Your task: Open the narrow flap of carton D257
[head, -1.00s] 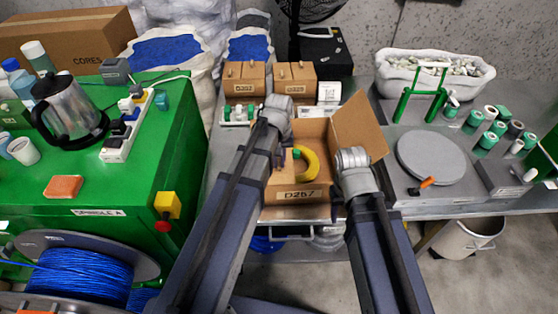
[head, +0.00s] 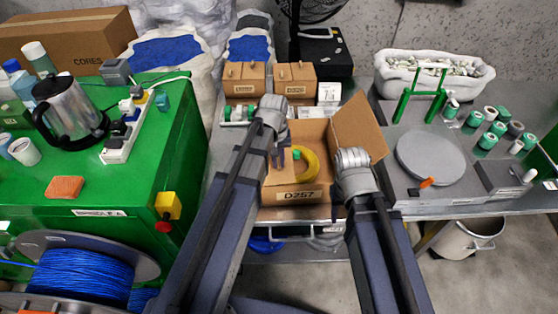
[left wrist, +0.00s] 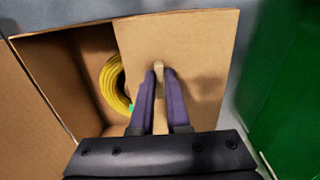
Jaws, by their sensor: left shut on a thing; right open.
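Carton D257 (head: 297,195) stands on the middle bench, its label facing me. A wide flap (head: 358,125) stands open on its right. A yellow coil (head: 310,165) lies inside; it also shows in the left wrist view (left wrist: 112,85). My left gripper (head: 277,158) is at the carton's left side. In the left wrist view its fingers (left wrist: 160,72) are shut on a small pale tab on the narrow flap (left wrist: 205,60). That flap is partly open, with the inside visible beside it. My right gripper (head: 352,160) is by the carton's right side, open; its fingertips are hidden.
Two small cartons (head: 243,78) (head: 295,78) stand behind carton D257. A green cabinet (head: 150,190) with a kettle (head: 68,108) is at left. A grey round plate (head: 430,158) and several green spools are at right.

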